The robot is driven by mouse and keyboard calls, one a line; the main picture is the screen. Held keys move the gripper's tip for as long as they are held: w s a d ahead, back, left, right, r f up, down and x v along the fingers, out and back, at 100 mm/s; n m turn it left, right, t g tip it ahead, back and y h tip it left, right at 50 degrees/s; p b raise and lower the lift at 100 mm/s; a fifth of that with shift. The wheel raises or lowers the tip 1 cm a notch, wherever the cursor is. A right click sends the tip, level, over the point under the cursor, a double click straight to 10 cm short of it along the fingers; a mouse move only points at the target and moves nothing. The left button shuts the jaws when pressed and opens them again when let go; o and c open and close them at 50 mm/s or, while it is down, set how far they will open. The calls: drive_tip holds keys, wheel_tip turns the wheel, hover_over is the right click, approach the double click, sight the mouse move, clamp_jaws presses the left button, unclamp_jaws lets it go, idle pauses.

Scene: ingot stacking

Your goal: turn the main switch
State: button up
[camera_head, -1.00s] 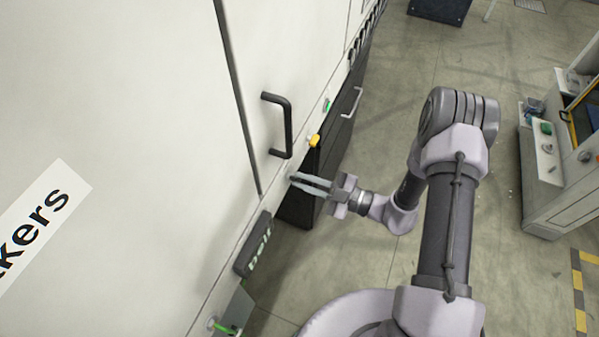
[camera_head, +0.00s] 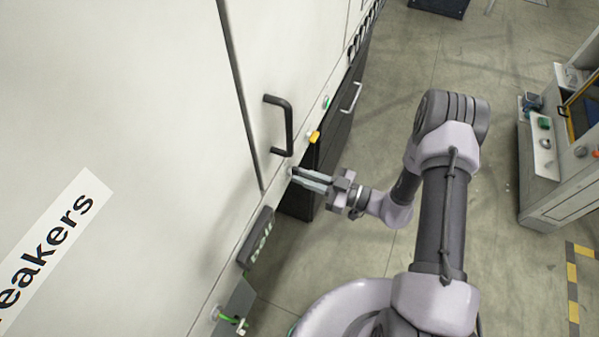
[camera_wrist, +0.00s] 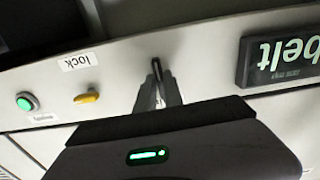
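My gripper (camera_head: 293,173) reaches the front of the white cabinet (camera_head: 150,90), just below its black door handle (camera_head: 289,125). In the wrist view the two narrow grey fingers (camera_wrist: 158,88) point at the pale panel strip. A small dark upright piece (camera_wrist: 156,68), which looks like a switch lever, shows right at the fingertips. The fingers lie close together, with a thin gap between them. I cannot tell whether they touch or clamp this piece. The fingers partly hide it, and no label for it is readable.
A yellow knob (camera_wrist: 87,98) by a "lock" label (camera_wrist: 78,62) and a green button (camera_wrist: 26,102) sit on the same strip. A dark "belt" plate (camera_wrist: 282,58) is on the other side. A machine (camera_head: 560,150) stands at the right, with open floor between.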

drive_tip(key=o, duration=0.3)
drive_tip(key=v, duration=0.5)
idle(0.4)
